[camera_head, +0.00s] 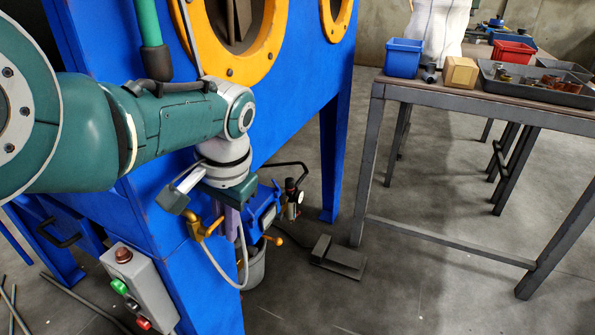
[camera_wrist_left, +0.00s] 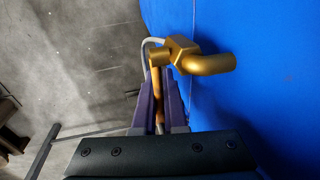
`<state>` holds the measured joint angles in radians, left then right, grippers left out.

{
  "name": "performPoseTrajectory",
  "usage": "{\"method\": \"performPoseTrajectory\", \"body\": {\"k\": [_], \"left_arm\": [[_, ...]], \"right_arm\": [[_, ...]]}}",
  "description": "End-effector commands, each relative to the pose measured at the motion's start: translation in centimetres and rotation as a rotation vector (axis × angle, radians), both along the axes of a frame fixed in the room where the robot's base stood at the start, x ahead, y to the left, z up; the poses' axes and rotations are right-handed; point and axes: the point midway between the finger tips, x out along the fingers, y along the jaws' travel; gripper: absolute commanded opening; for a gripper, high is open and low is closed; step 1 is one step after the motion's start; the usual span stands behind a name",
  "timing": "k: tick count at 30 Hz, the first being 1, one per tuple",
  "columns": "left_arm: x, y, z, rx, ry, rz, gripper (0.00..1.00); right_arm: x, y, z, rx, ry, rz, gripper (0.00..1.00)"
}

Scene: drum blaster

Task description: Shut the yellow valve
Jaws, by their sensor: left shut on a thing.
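The yellow valve (camera_head: 196,230) is a brass-yellow fitting on the side of the blue blaster cabinet. In the left wrist view, its body and bent pipe (camera_wrist_left: 208,63) stand out from the blue panel, and its thin handle (camera_wrist_left: 156,85) runs down between my purple fingers. My left gripper (camera_head: 232,224) points down beside the valve, and its fingers also show in the left wrist view (camera_wrist_left: 159,108). They are shut on the handle. The handle's lower end is hidden between the fingers. My right gripper is in neither view.
A grey hose (camera_head: 243,262) loops below the gripper near a bucket (camera_head: 254,270). A button box (camera_head: 140,287) is on the cabinet's front left. A foot pedal (camera_head: 338,257) lies on the floor.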

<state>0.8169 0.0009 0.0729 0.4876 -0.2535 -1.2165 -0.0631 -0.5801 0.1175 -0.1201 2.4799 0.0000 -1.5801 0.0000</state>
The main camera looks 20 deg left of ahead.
Motion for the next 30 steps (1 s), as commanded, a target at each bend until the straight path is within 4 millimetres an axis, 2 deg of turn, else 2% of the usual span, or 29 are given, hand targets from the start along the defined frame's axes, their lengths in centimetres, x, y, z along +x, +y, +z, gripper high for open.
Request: {"method": "performPoseTrajectory", "body": {"k": [4,5,12,22,26,30], "left_arm": [[0.0,0.0,-0.2,0.001,-0.004,-0.001,0.0],[0.0,0.0,-0.2,0.0,-0.004,-0.001,0.11],[0.0,0.0,-0.1,0.0,-0.002,0.0,0.38],[0.0,-0.1,0.4,0.0,-0.001,0.0,0.4],[-0.2,-0.3,2.3,-0.001,-0.002,0.0,0.4],[-0.4,-0.8,4.9,-0.001,-0.002,0.0,0.4]], "right_arm": [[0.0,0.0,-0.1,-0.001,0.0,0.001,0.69],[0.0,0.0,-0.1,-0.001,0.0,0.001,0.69],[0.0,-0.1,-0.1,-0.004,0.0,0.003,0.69],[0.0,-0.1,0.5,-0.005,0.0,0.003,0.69],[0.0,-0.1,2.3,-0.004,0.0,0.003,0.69],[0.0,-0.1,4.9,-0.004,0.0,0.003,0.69]]}}
